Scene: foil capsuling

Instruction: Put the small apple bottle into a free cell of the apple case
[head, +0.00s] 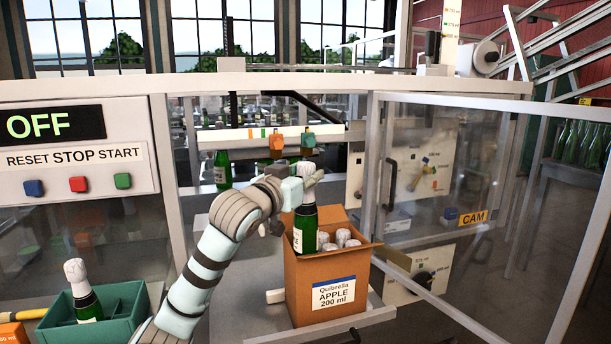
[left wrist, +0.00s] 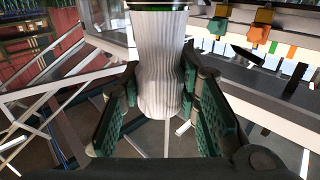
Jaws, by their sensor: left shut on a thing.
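The small apple bottle (head: 306,225) is green with a pale label and stands upright at the left part of the apple case's opening. Its lower end is hidden by the case's front wall, so I cannot tell how deep it reaches. The apple case (head: 308,290) is an open brown carton labelled "Quibrella APPLE 200 ml". My left gripper (head: 308,176) is above the case, shut on the bottle's top. In the left wrist view the silver foil neck (left wrist: 160,62) is between the green finger pads. Several silver-topped bottles (head: 342,239) stand inside the case, to the right. My right gripper is not in view.
A green crate (head: 125,312) with a foil-topped bottle (head: 84,292) stands at the lower left. A machine with a clear door (head: 450,190) stands behind and to the right of the case. Another green bottle (head: 222,170) stands inside the machine.

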